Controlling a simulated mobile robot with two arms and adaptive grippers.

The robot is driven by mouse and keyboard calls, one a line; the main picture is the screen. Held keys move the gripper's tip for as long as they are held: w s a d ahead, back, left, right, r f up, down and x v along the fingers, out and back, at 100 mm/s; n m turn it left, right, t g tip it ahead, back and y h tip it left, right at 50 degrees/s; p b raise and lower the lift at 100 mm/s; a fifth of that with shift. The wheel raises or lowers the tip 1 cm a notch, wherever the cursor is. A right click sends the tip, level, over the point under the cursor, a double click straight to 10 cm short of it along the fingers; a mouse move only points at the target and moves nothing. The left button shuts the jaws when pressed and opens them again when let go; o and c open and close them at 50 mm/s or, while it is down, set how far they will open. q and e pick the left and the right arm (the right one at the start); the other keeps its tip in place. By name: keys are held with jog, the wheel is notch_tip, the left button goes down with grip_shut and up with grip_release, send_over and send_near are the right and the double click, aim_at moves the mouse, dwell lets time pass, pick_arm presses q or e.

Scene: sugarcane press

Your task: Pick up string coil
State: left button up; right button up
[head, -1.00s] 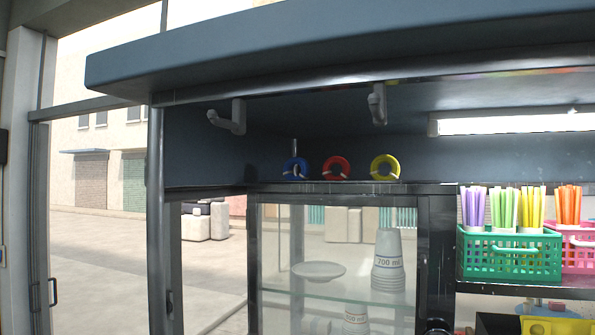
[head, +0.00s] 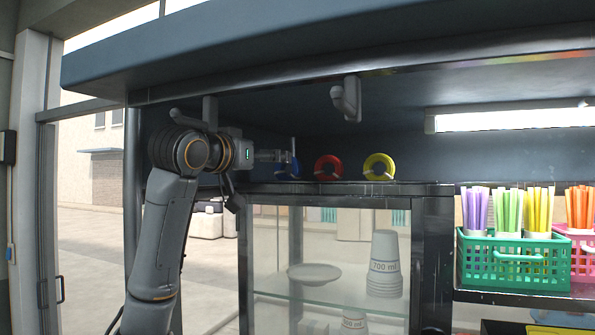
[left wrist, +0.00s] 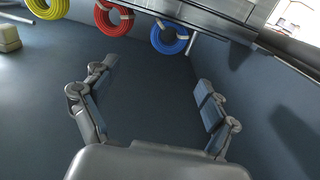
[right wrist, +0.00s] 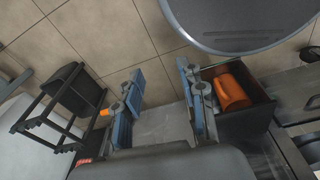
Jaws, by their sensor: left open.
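Three string coils stand in a row on top of the glass cabinet: a blue coil (head: 288,168), a red coil (head: 328,167) and a yellow coil (head: 379,166). My left gripper (head: 272,156) is beside the blue coil and partly covers it in the head view. In the left wrist view the blue coil (left wrist: 169,38), red coil (left wrist: 113,17) and yellow coil (left wrist: 46,7) lie along the top edge. There my left gripper (left wrist: 156,78) is open and empty, with the coils outside its fingers. My right gripper (right wrist: 160,85) is open and empty in the right wrist view.
Hooks hang under the dark canopy (head: 330,65), one (head: 347,98) above the coils. The glass cabinet (head: 432,250) holds cups (head: 385,262) and plates. A green basket (head: 512,258) of straws is at the right. A drawer with an orange thing (right wrist: 234,88) is near my right gripper.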

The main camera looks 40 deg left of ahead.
pick_arm(q)
jog(key=p+x, duration=0.3)
jog(key=x, duration=0.4)
jog(key=shift+s+a+r, duration=0.1)
jog(key=shift+a, duration=0.05)
jog(key=p+x, duration=0.1)
jog(key=x, duration=0.1)
jog(key=a+p+x, duration=0.1)
jog(key=p+x, duration=0.1)
jog(key=shift+f+p, duration=0.25)
jog(key=shift+p, duration=0.05)
jog(key=shift+w+f, duration=0.15)
jog(key=shift+w, duration=0.25)
jog(key=shift+s, duration=0.1)
jog(key=c, duration=1.1)
pick_arm(e)
notch_tip(320, 180, up, 7)
jog(key=s, duration=0.2)
jog(key=shift+s+a, duration=0.35)
jog(key=shift+s, duration=0.05)
pick_arm(q)
jog(key=shift+r, duration=0.2)
jog(key=shift+c, duration=0.2)
